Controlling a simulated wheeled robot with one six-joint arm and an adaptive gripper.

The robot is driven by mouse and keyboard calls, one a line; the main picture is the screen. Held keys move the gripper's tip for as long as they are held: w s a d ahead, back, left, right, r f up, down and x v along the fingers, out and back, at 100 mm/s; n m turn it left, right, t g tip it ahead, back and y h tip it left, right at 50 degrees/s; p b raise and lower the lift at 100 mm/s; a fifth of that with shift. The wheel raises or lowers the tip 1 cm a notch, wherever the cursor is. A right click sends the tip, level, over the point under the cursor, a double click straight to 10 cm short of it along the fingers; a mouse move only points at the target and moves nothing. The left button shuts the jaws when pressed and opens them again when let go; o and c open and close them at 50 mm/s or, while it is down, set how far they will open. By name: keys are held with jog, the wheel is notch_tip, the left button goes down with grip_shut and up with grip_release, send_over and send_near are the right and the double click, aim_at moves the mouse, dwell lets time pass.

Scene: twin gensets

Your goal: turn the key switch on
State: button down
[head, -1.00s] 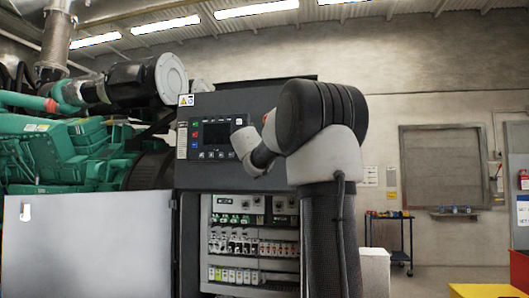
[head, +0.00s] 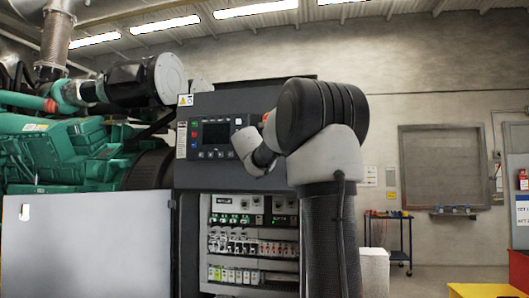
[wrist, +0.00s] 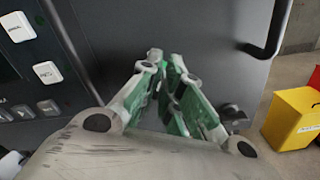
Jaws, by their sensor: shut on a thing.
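The dark control panel (head: 222,108) stands above an open cabinet in the head view, with a screen and buttons. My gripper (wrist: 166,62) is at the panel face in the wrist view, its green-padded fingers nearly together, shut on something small. The key switch itself cannot be made out; the fingers cover the spot between their tips. In the head view my arm hides the gripper and the right part of the panel.
A dark knob (wrist: 234,113) sticks out right of the fingers, and a black handle (wrist: 270,38) is at the upper right. White push buttons (wrist: 47,72) lie left. The open cabinet door (head: 88,245) stands left. A yellow bin (wrist: 291,120) is on the floor at right.

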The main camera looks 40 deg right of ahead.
jog(key=m, duration=0.6)
jog(key=shift+s+d+f, duration=0.15)
jog(key=shift+f, duration=0.1)
jog(key=shift+m, duration=0.4)
jog(key=c, duration=1.6)
grip_release()
jog(key=v, duration=1.2)
